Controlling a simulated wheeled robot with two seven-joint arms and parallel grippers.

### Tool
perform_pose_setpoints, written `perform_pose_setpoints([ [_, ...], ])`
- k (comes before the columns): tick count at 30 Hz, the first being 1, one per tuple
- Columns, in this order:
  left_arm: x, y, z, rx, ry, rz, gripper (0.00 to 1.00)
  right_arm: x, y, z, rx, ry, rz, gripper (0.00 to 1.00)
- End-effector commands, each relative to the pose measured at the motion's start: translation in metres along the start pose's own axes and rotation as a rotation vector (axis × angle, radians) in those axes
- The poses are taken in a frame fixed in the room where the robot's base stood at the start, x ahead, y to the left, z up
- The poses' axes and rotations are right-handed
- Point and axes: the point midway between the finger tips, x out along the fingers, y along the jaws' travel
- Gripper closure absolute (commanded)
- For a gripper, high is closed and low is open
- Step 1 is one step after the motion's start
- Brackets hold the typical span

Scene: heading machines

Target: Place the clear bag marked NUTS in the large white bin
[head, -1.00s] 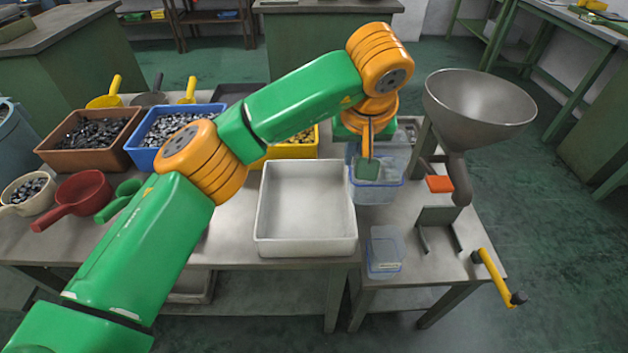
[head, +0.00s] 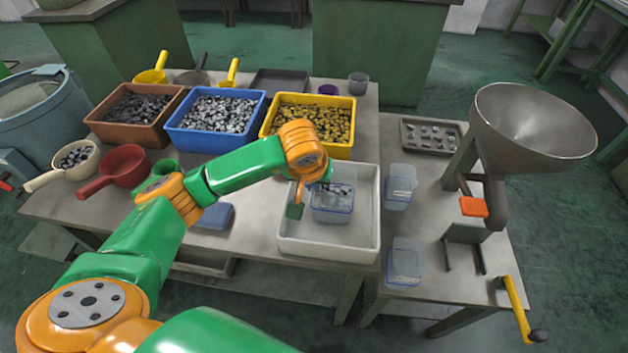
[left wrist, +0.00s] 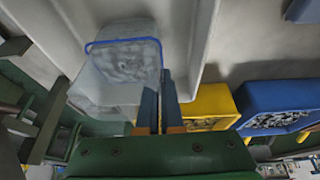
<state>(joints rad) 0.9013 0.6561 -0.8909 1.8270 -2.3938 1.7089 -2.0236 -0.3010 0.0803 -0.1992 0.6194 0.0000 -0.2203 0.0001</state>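A clear bag with a blue edge and grey pieces inside (head: 335,199) is within the outline of the large white bin (head: 328,250). It also shows in the left wrist view (left wrist: 122,60). I cannot read a marking on it, or tell whether it hangs just above the bin floor or touches it. My left gripper (head: 297,207) is over the bin, at the bag's left side. In the left wrist view its fingers (left wrist: 159,105) are close together at the bag's edge and appear shut on it. My right gripper is not in view.
Two other clear containers (head: 399,187) (head: 404,263) stand on the right table. A metal funnel (head: 533,125) and a yellow crank (head: 515,305) are further right. Brown, blue (head: 215,122) and yellow (head: 312,122) bins of parts stand behind.

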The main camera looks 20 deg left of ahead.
Motion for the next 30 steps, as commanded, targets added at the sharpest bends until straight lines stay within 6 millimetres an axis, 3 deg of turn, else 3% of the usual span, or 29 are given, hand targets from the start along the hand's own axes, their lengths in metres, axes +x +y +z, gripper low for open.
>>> perform_pose_setpoints([
  [11, 0.007, 0.001, 0.003, 0.000, 0.003, 0.002, 1.00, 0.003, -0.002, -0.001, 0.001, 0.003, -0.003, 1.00],
  [12, 0.006, 0.001, 0.002, 0.000, 0.001, 0.002, 0.86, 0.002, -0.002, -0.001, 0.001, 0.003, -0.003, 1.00],
  [14, 0.006, 0.001, 0.002, 0.000, 0.001, 0.002, 0.70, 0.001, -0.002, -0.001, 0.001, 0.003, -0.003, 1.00],
  [15, 0.006, 0.001, 0.002, 0.000, 0.001, 0.002, 0.67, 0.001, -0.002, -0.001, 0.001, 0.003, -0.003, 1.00],
  [25, 0.000, 0.001, 0.000, 0.000, 0.002, 0.003, 0.67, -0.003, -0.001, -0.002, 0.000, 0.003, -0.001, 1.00],
  [30, -0.034, 0.001, 0.000, 0.001, 0.007, 0.004, 0.67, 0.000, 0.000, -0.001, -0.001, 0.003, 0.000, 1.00],
])
